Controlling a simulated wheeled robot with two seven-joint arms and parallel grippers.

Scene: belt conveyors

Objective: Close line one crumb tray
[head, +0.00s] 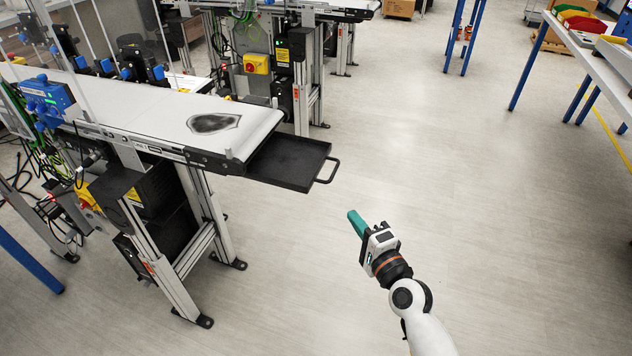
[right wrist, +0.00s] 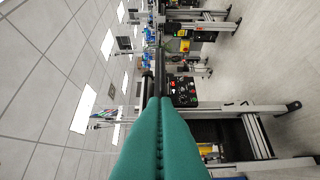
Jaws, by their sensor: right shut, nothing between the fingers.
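The black crumb tray (head: 289,161) sticks out from under the end of the near conveyor (head: 190,105) in the head view. It is pulled well out, with its loop handle (head: 329,171) at its right end. My right gripper (head: 356,222) has teal fingers and is below and to the right of the handle, apart from it. Its fingers are shut with nothing between them. The right wrist view shows the shut teal fingers (right wrist: 157,140) up close, with conveyor frames beyond. I cannot pick out the tray for certain in that view. My left gripper is not in view.
A dark-edged grey patch (head: 214,123) lies on the near belt. A second conveyor (head: 285,60) stands behind. A blue-legged table (head: 585,60) with bins stands at the upper right. The floor (head: 450,150) right of the tray is clear.

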